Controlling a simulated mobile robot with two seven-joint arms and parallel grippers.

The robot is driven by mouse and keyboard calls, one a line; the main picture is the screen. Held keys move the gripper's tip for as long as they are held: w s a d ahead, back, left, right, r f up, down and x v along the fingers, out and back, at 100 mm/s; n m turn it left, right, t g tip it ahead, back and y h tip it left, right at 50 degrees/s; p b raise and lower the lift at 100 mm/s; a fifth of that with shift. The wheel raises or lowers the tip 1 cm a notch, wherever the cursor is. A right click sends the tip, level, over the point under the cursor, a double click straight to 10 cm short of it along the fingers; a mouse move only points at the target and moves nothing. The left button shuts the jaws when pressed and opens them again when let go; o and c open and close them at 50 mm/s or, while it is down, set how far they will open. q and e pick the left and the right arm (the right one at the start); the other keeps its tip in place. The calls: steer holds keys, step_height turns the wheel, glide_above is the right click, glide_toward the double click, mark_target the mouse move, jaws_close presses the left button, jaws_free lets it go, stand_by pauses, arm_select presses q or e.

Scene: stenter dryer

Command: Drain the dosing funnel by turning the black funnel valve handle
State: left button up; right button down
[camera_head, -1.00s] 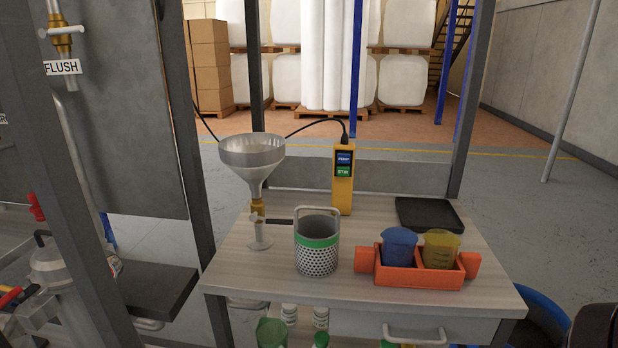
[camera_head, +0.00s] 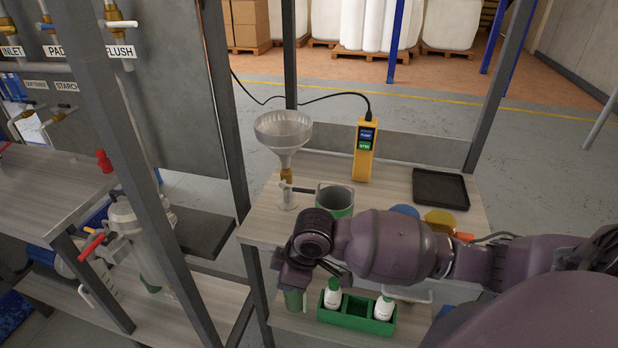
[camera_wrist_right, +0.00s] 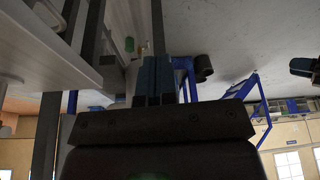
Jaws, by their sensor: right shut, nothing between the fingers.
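The black valve handle (camera_head: 302,190) sticks out to the right, roughly level, towards the grey beaker (camera_head: 335,198) with a green band. My right arm reaches in from the right across the table's front. My right gripper (camera_wrist_right: 153,78) is shut and empty in the wrist view. In the head view its hand is in front of the table's front left edge, below and apart from the handle. My left gripper is not in view.
A yellow handheld device (camera_head: 364,150) with a cable and a black tray (camera_head: 440,187) stand at the back. My arm partly hides blue and yellow cups. A green caddy (camera_head: 357,312) with white bottles sits on the lower shelf. A grey frame post (camera_head: 228,110) rises left of the funnel.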

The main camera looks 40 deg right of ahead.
steer(key=w+d+r+h, duration=0.1)
steer(key=w+d+r, duration=0.5)
steer(key=w+d, duration=0.3)
steer(key=m, duration=0.2)
glide_toward(305, 189)
steer(key=shift+h, duration=0.4)
steer(key=x, duration=0.7)
steer(key=shift+a+r+b, duration=0.1)
steer(key=shift+a+b, duration=0.2)
steer(key=shift+a, duration=0.05)
